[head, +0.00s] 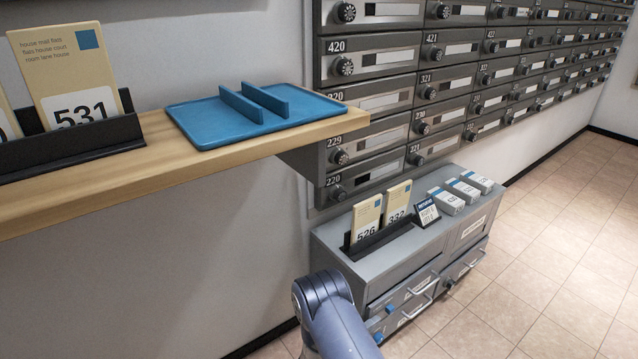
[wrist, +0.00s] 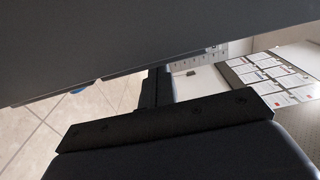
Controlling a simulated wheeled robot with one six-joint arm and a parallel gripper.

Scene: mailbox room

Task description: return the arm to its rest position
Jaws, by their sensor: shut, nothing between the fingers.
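My arm (head: 332,315) shows in the head view as a blue-grey link at the bottom middle, in front of the low grey cabinet. My gripper is hidden in that view. In the wrist view my gripper (wrist: 155,88) shows as dark narrow fingers beyond a black bar, shut with nothing between them. A large dark grey surface (wrist: 120,40) crosses the top of the wrist view close to the fingers. I cannot tell whether they touch.
A wooden shelf (head: 210,165) holds a blue tray (head: 215,125) and a card holder (head: 75,148). Grey mailboxes (head: 375,95) line the wall. The low cabinet (head: 400,255) bears cards and small boxes; a lower drawer (head: 405,310) looks partly open. Tiled floor (head: 540,260) is clear at right.

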